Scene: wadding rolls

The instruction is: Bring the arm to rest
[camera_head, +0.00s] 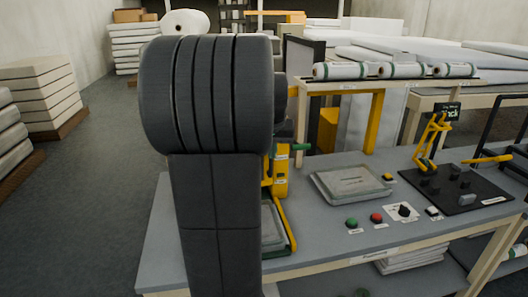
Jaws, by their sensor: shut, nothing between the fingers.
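My own dark grey arm stands upright left of the middle in the head view, close to the camera. Its thick ribbed joint is at the top and a straight link runs down out of the frame. A further dark part of the arm shows at the right of the joint. My gripper is not visible; the arm may hide it. The grey worktable (332,241) lies behind and to the right of the arm, and the arm hides part of its left end.
A shallow tray (351,184), a green button (351,223), a red button (376,218) and a yellow toggle clamp (433,138) on a black plate are on the table. White rolls (340,71) lie on a raised shelf. Stacked slabs (40,92) stand left; grey floor (95,200) there is clear.

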